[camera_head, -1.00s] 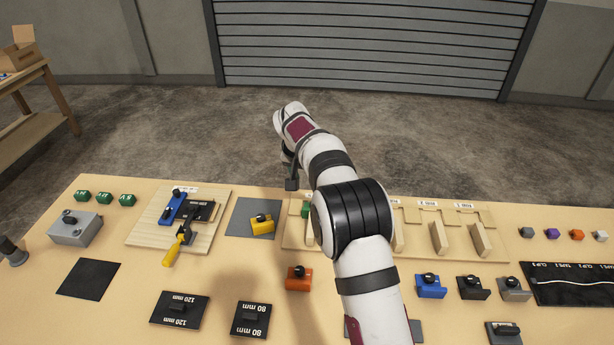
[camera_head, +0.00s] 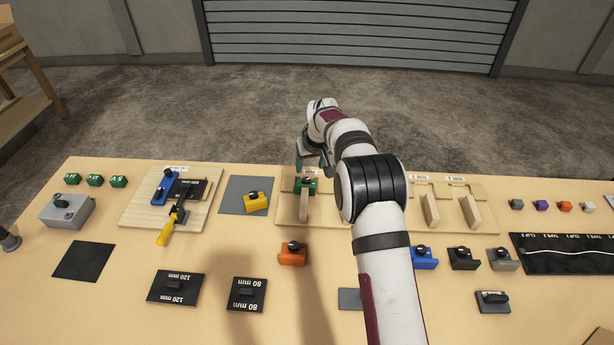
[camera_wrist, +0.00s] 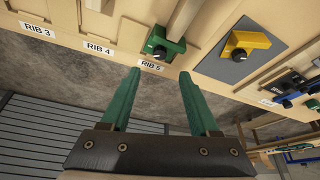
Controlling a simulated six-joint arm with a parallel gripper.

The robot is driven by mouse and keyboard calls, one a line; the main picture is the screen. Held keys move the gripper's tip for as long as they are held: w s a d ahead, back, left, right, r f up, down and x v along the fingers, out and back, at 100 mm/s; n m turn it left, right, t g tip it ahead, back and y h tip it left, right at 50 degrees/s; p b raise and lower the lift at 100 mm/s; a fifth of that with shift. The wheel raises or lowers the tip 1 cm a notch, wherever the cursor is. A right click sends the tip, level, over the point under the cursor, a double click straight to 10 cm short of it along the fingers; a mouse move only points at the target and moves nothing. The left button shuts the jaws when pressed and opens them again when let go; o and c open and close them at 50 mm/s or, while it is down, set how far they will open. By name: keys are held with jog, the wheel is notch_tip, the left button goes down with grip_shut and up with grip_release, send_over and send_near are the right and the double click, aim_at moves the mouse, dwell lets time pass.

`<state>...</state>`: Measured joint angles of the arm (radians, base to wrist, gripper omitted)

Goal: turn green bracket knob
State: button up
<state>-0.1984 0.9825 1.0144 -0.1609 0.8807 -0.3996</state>
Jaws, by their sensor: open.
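The green bracket (camera_head: 306,187) with its black knob sits on the wooden rib board at the slot labelled RIB 5, at the end of a wooden rib. In the wrist view the green bracket (camera_wrist: 163,44) is just beyond my fingertips, its knob facing up. My gripper (camera_wrist: 160,72) has green fingers, spread apart and empty. The fingertips are near the RIB 5 label, short of the bracket and not touching it. In the head view my gripper (camera_head: 310,165) is just behind the bracket, partly hidden by my wrist.
A yellow bracket (camera_head: 256,202) lies on a grey mat to the left. An orange bracket (camera_head: 292,254) stands in front. Wooden ribs (camera_head: 431,211) rise from the board to the right. A board with a yellow-handled tool (camera_head: 166,233) is farther left.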

aim_at(306, 180)
jog(key=x, duration=0.9)
jog(key=shift+s, duration=0.1)
grip_shut()
